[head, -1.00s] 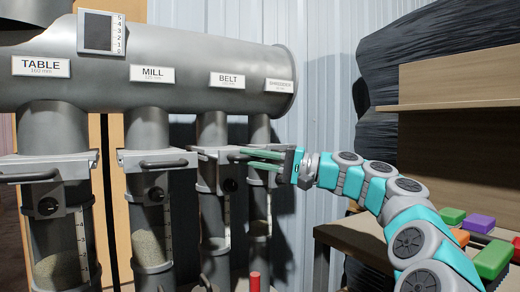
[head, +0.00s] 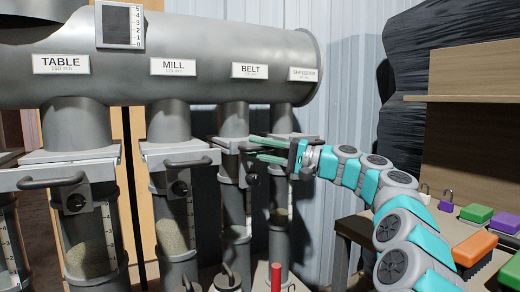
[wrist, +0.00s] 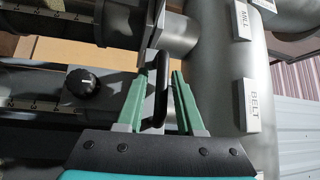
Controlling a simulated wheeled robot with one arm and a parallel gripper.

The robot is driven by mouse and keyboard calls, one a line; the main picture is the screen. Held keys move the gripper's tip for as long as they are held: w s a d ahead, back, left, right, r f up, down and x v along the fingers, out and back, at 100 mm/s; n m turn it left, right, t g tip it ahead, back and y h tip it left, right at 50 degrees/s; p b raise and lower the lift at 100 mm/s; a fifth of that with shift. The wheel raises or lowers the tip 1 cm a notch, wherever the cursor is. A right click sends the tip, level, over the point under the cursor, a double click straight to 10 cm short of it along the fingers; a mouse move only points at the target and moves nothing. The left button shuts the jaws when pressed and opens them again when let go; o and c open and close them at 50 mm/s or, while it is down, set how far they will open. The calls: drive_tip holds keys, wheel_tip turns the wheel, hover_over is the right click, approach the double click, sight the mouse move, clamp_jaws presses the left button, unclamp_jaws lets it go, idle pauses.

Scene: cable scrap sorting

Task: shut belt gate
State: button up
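The belt gate (head: 228,144) is a grey slide plate across the pipe under the BELT label (head: 250,71). Its black handle shows in the wrist view (wrist: 160,92), between my two green fingers. My gripper (head: 251,145) reaches in from the right at the handle's height. It is open, with one finger on each side of the handle; in the wrist view (wrist: 160,76) there is a gap to the right finger. The left finger is close to the handle; I cannot tell whether it touches. My fingers partly hide the gate's front, and how far the plate is in is unclear.
The shredder pipe (head: 279,118) stands close behind my gripper. A bench (head: 350,228) with padlocks and coloured blocks is at the right.

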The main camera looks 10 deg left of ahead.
drive_tip(key=shift+o, duration=0.6)
drive_tip(key=v, duration=0.8)
drive_tip(key=shift+b, duration=0.3)
drive_tip(key=shift+s+a, duration=0.1)
